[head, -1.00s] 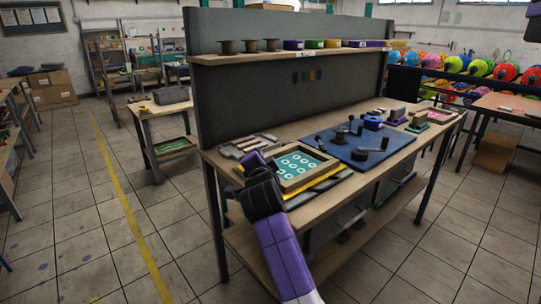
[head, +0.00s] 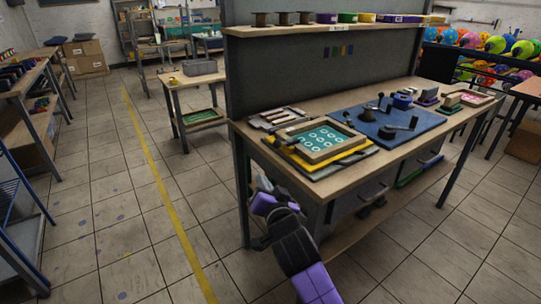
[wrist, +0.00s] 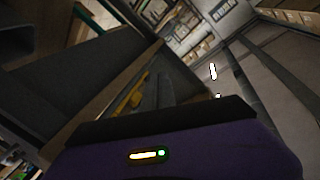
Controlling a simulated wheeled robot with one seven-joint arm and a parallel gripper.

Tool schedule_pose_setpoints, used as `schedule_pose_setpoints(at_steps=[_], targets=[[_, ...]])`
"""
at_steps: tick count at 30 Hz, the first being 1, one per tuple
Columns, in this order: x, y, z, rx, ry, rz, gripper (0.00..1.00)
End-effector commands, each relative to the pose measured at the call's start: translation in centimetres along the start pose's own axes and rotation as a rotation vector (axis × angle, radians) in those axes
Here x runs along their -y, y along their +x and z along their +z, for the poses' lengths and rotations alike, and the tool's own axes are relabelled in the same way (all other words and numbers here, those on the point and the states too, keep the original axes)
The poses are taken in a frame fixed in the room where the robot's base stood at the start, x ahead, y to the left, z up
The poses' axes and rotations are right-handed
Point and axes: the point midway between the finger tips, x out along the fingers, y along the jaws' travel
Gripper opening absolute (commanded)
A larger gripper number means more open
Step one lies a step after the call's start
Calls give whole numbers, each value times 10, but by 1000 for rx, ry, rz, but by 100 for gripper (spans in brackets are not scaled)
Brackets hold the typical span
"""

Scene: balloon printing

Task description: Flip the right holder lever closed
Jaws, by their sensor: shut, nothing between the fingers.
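The blue board (head: 425,119) lies on the bench top and carries small dark fixtures. Upright dark posts (head: 380,100) stand at its back, and a flat dark piece with a short knob (head: 390,130) lies nearer the front. At this size I cannot tell which part is the right holder lever or how it stands. My arm's purple and black end is low at the bench's near left corner, apart from the board. My gripper (wrist: 160,88) shows dark grey fingers together and empty in the wrist view. That view shows no holder.
A framed tray with a teal printed sheet (head: 321,141) lies on yellow and dark sheets left of the board. Tools in a wooden tray (head: 277,117) lie behind it. A grey panel (head: 270,75) backs the bench (head: 390,151). The tiled floor left of the bench is open.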

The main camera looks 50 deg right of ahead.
Motion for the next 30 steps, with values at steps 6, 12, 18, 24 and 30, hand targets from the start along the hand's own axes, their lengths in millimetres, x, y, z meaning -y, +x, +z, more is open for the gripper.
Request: schedule_pose_setpoints(at_steps=[6,12,18,24,30], targets=[[-2,-88,71,132,-172,-125,0],[-4,-178,107,223,-316,-252,0],[-9,-269,116,289,-441,-373,0],[-12,-350,100,332,-551,-478,0],[-14,-403,73,348,-635,-547,0]])
